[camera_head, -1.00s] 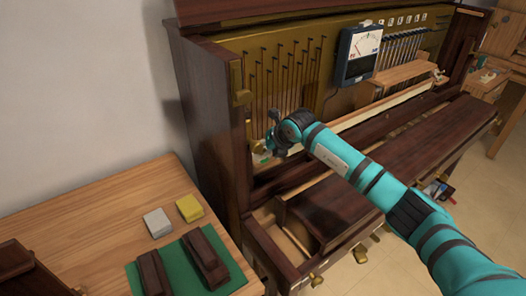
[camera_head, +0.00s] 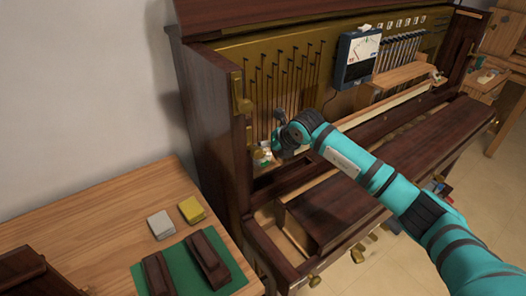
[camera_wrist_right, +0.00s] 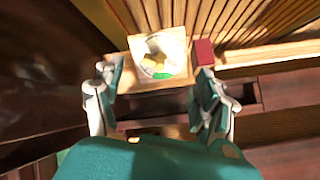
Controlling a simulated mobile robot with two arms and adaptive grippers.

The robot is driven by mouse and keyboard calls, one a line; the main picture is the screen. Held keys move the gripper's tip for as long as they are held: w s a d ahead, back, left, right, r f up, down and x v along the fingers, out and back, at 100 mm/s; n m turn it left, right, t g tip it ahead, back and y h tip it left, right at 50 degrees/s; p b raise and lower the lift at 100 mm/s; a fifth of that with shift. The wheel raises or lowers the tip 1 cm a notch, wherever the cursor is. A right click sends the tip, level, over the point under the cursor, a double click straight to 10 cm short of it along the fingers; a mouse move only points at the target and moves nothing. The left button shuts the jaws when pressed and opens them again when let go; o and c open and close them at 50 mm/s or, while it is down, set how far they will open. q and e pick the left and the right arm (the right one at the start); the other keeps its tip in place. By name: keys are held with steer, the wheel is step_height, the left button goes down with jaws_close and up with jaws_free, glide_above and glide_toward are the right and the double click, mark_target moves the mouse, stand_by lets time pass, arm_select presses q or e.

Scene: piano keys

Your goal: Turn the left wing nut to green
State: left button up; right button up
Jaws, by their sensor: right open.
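In the right wrist view a round white dial (camera_wrist_right: 143,46) with a green part at its lower edge sits on a pale wooden block. A yellowish wing nut (camera_wrist_right: 153,61) shows blurred in its middle; its exact angle is hard to tell. My right gripper (camera_wrist_right: 155,84) is open and empty, its fingers on either side of the block and short of the nut. In the head view my right gripper (camera_head: 276,150) is at the piano's left end, close beside the small white and green dial (camera_head: 262,155), which it partly hides. My left gripper is not in view.
A red block (camera_wrist_right: 204,52) sits beside the wooden block, near the right finger. The piano's dark side wall (camera_head: 213,130) stands left of the gripper. A dial meter (camera_head: 358,57) hangs on the back panel. A wooden table (camera_head: 105,235) is at lower left.

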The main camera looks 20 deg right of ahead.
steer(key=p+v, duration=0.4)
steer(key=v, duration=0.3)
stand_by(0.6)
steer(key=c, duration=0.3)
steer(key=shift+r+n+p, duration=0.15)
steer(key=shift+n+p, duration=0.35)
steer(key=shift+n, duration=0.2)
steer(key=shift+c, duration=1.2)
steer(key=n, duration=0.2)
steer(key=n+p, duration=0.1)
steer(key=n, duration=0.1)
steer(key=shift+s+r+n+p, duration=0.1)
steer(key=shift+r+n+p, duration=0.2)
steer(key=shift+n, duration=0.1)
steer(key=shift+c, duration=1.1)
steer(key=shift+w+a+f+n+b, duration=0.25)
steer(key=shift+w+f+n, duration=0.4)
steer(key=shift+n, duration=1.25)
steer(key=shift+w+a+f+n+b, duration=0.1)
steer(key=shift+w+f+n+b, duration=0.25)
steer(key=shift+f+n, duration=1.05)
steer(key=shift+w+a+f+n+b, duration=0.25)
steer(key=shift+w+n, duration=0.3)
steer(key=shift+n, duration=1.85)
